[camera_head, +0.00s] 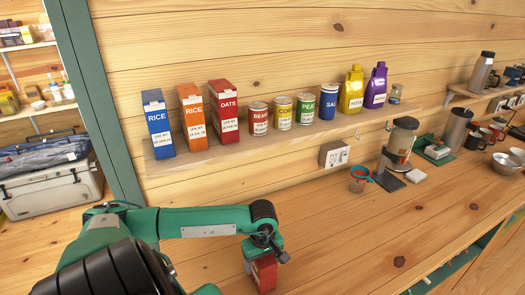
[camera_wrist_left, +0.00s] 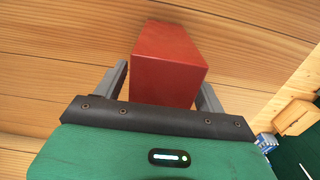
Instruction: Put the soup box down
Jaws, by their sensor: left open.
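A red box (camera_head: 265,275), which I take to be the soup box, is below my left gripper (camera_head: 262,256) at the wooden counter. Its label cannot be read. In the left wrist view the plain red face of the box (camera_wrist_left: 168,62) lies between the two grey fingers. The left gripper is open, with a finger on each side of the box and a visible gap at the left finger. Whether the box's base touches the wood is hard to tell. My right gripper is not in view.
The wooden counter (camera_head: 340,235) is clear to the right of the box. A wall shelf (camera_head: 240,148) above holds cartons, cans and pouches in a row. A measuring cup (camera_head: 359,180), a coffee grinder (camera_head: 400,145) and mugs stand farther right. A green post (camera_head: 105,95) rises at left.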

